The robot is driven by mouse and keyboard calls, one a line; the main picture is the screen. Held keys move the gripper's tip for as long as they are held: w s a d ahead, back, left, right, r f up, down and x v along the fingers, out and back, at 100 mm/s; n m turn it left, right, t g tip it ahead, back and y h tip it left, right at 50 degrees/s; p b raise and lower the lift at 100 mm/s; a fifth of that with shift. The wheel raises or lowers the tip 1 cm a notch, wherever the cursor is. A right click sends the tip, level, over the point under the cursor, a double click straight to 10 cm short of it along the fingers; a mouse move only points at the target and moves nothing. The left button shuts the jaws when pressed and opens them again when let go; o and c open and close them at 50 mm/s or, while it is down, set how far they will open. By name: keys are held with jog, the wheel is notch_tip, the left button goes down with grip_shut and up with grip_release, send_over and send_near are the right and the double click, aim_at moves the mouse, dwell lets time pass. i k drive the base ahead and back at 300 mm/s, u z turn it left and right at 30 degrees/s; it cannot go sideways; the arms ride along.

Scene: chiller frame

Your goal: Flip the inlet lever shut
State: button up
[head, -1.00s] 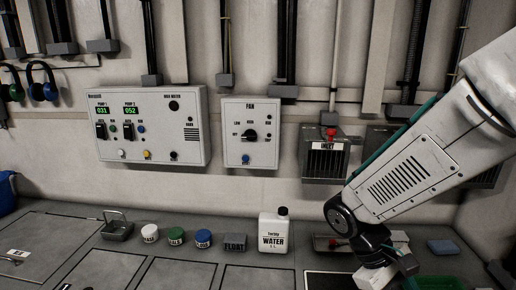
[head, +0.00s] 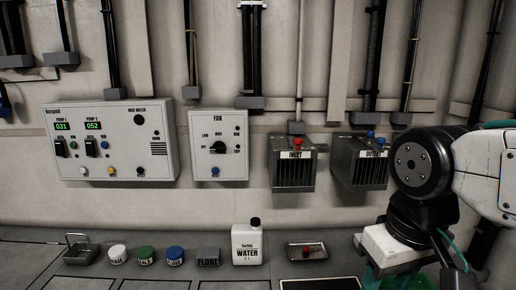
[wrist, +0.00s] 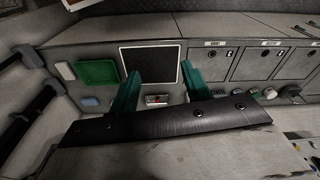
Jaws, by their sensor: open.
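The inlet box (head: 293,170) is a grey slatted box on the wall, labelled INLET. Its lever shows as a red knob (head: 298,142) on top, above the label. I cannot tell the lever's exact angle. My gripper (wrist: 160,72) shows in the wrist view as two green fingers spread apart, with nothing between them. It points toward the counter. In the head view my arm is at the right, clear of the inlet box, and the fingertips are not clearly seen. The wrist view does not show the inlet lever.
The outlet box (head: 361,170) with a blue knob is right of the inlet box, near my arm. A fan panel (head: 219,146) is to the left. On the counter below stand a water bottle (head: 247,244) and a small tray (head: 315,252) with a red-knobbed part.

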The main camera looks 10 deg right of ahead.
aim_at(295, 143)
jog(key=k, duration=0.65)
jog(key=z, duration=0.6)
jog(key=i, duration=1.1)
jog(key=u, duration=0.6)
